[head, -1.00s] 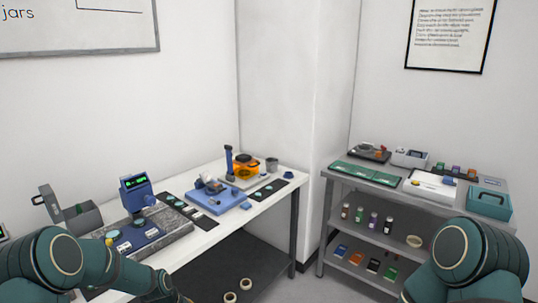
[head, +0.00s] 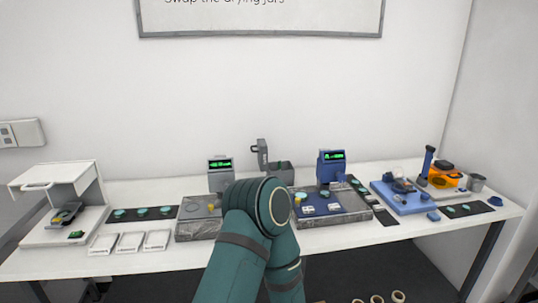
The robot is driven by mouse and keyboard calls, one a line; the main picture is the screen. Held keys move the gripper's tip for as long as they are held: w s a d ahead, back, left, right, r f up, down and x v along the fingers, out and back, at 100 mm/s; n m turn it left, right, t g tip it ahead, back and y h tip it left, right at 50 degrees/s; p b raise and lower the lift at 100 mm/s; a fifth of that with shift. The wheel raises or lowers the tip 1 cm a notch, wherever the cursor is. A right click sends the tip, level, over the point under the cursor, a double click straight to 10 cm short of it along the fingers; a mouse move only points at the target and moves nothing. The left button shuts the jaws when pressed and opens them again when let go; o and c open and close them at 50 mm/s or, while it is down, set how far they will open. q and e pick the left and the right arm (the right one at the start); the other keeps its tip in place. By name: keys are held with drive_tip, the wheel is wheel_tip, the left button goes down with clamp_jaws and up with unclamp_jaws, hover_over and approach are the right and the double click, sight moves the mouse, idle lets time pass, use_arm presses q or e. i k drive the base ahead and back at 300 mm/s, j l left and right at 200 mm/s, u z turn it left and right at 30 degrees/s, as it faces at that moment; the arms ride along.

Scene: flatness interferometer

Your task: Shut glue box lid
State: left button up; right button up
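No box carries a readable glue label, so I cannot tell for certain which is the glue box. A white box (head: 91,187) stands at the left end of the bench, with its white lid (head: 48,177) raised and jutting out to the front left. A dark item and a small green piece lie on its base under the lid. A small grey bin (head: 279,170) stands at the back middle, with an upright grey part beside it. One of my arms crosses the lower middle, well to the right of the white box. Neither gripper shows.
The white bench (head: 120,262) holds white trays (head: 130,241), a dark strip with teal discs (head: 146,213), two grey slabs with displays, and a blue fixture (head: 402,196). Rings lie below at right. The bench's front edge is clear at left.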

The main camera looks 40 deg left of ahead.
sight(262, 147)
drive_tip(key=k+j+u, duration=0.15)
drive_tip(key=u, duration=0.2)
drive_tip(key=k+j+u, duration=0.1)
drive_tip(key=j+u, duration=0.25)
drive_tip(key=k+j+u, duration=0.1)
drive_tip(key=u, duration=0.25)
drive_tip(key=i+l+z, duration=0.15)
drive_tip(key=i+l, duration=0.1)
drive_tip(key=l, duration=0.1)
